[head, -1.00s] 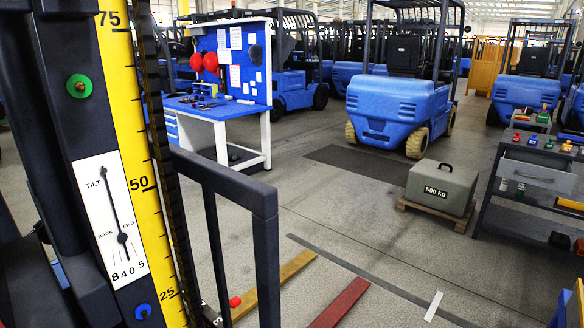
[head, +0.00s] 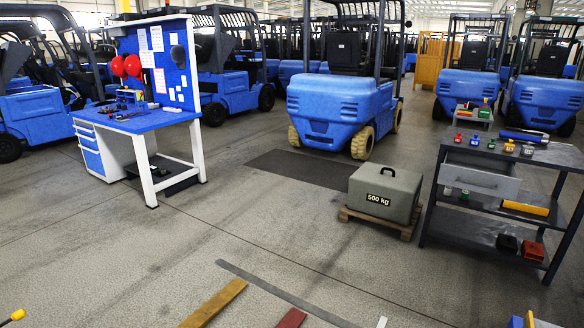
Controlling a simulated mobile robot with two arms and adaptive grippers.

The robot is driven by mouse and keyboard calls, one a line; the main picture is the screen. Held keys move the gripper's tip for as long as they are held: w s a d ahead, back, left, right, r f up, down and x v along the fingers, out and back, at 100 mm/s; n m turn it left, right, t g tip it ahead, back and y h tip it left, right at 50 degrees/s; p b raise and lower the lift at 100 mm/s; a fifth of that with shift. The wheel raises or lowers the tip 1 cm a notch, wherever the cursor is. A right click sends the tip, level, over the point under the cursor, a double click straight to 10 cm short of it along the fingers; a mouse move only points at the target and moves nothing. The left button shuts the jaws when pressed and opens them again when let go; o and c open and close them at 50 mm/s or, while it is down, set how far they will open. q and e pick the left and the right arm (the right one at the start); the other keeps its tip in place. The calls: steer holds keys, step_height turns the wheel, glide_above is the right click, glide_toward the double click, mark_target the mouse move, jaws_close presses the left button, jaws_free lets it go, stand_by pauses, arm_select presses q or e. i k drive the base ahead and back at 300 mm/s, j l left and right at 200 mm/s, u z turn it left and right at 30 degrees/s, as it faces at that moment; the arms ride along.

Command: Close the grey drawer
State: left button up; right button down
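The grey drawer (head: 480,180) is in the cart at the right of the head view, just under its top. Its light grey front panel with a handle faces me. The front appears to stand out from the dark cart frame, with a strip of the inside showing above its edge; how far out it is I cannot tell exactly. The dark grey cart (head: 432,200) has a top and lower shelves. Neither of my grippers is in view.
Small coloured items stand on the cart top. A 500 kg weight (head: 385,190) on a wooden pallet (head: 375,222) sits left of the cart. A blue workbench (head: 140,122) stands at the left, forklifts (head: 340,105) behind. The floor (head: 130,250) in front is mostly clear.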

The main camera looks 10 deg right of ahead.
mark_target(498, 178)
steer(key=i+l+z, duration=0.25)
steer(key=i+l, duration=0.15)
steer(key=i+l+z, duration=0.25)
steer(key=i, duration=0.25)
steer(key=i+l+z, duration=0.2)
steer(key=i, duration=0.25)
steer(key=i+l+z, duration=0.25)
steer(key=i, duration=0.25)
steer(key=j, duration=0.1)
